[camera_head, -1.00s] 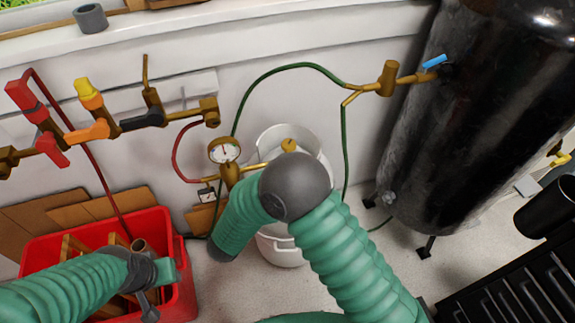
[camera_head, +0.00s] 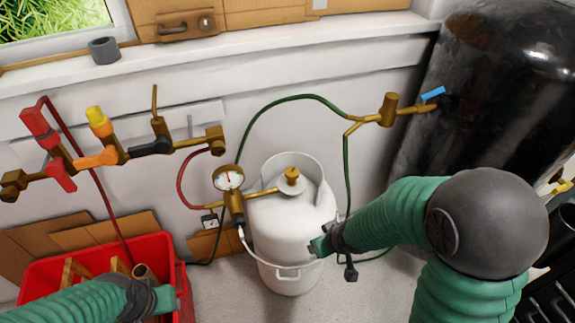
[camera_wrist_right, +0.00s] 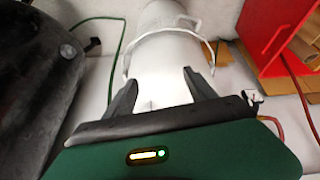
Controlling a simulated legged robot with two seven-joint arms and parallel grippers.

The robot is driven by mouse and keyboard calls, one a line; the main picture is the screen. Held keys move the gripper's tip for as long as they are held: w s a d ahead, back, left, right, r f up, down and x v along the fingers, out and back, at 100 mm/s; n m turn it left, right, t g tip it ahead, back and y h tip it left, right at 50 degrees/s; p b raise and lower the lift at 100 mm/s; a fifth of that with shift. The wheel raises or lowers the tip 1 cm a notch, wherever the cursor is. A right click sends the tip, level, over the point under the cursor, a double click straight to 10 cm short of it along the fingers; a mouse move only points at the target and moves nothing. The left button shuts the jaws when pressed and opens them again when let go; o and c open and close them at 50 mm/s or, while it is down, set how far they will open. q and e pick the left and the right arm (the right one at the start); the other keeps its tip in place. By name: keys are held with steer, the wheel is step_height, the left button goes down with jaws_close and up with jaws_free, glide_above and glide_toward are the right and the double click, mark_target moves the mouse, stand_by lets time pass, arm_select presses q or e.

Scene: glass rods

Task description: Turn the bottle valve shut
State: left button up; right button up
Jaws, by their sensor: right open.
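The white gas bottle (camera_head: 290,235) stands on the floor against the wall, with a brass valve knob (camera_head: 291,176) on top inside its collar. My right gripper (camera_head: 322,244) is at the bottle's right side, below the valve's height. In the right wrist view its two dark fingers (camera_wrist_right: 160,88) are apart, with the white bottle (camera_wrist_right: 170,50) beyond them and nothing seen gripped. The valve knob is not clear there. My left gripper (camera_head: 168,298) is over the red crate at lower left; its fingers cannot be made out.
A pressure gauge (camera_head: 228,178) with brass fittings joins the valve from the left. A green hose (camera_head: 290,97) arches behind the bottle. The red crate (camera_head: 180,275) is at left, a black tank (camera_head: 470,110) at right. A pipe with coloured handles (camera_head: 95,158) runs along the wall.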

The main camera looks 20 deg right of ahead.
steer(key=w+d+f+n+t+y+p, duration=0.1)
steer(key=w+f+n+t, duration=0.1)
steer(key=w+f, duration=0.1)
steer(key=m+t+y+p, duration=0.1)
steer(key=t+y+p, duration=0.2)
steer(key=t, duration=0.8)
glide_toward(292, 175)
steer(key=b+x, duration=0.1)
steer(key=x, duration=1.2)
steer(key=shift+w+d+f+b, duration=0.15)
steer(key=shift+w+d+b, duration=0.1)
steer(key=shift+w+b, duration=0.2)
steer(key=c, duration=1.4)
